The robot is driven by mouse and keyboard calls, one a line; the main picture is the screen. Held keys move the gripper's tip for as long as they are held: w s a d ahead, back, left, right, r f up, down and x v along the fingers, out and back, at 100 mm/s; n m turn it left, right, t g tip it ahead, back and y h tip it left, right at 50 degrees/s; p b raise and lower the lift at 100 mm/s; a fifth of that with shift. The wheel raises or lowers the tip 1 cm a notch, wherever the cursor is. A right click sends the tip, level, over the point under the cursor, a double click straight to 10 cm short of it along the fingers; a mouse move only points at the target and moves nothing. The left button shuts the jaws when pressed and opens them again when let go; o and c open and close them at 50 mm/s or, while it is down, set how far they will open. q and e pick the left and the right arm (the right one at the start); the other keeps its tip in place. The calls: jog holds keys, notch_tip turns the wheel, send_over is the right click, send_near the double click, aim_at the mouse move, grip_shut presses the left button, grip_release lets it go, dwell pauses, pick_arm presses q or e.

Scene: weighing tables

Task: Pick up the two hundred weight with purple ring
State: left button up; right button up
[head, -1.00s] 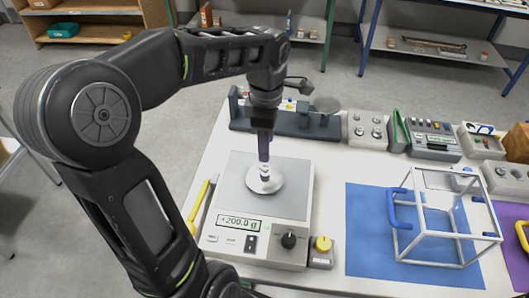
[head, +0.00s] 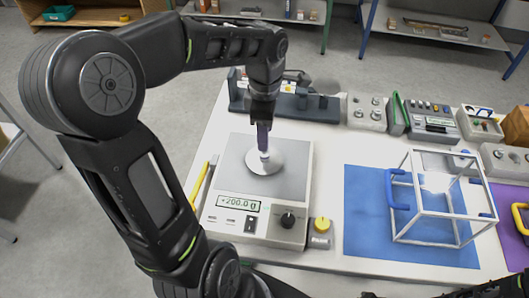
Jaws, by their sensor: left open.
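My left gripper (head: 264,150) points straight down over the round pan (head: 278,166) of the balance (head: 232,229). It is open, with its fingertips low at the small pale weight (head: 264,157) on the pan. The fingers hide most of the weight, so its purple ring cannot be made out for sure. I cannot tell whether the fingers touch it. The balance display (head: 238,203) reads +200.0 g. My right gripper is not in view.
A white-framed clear box with blue handles (head: 440,240) stands on a blue mat (head: 365,245) at the right. A yellow-knobbed block (head: 321,233) sits beside the balance. A dark stand (head: 310,132) and several small devices line the back of the table.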

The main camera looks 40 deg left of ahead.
aim_at(264, 153)
pick_arm(q)
notch_tip(264, 153, down, 5)
jog(key=shift+s+r+p, duration=0.1)
jog(key=shift+p, duration=0.5)
jog(key=shift+c, duration=0.2)
grip_shut()
dwell(0.5)
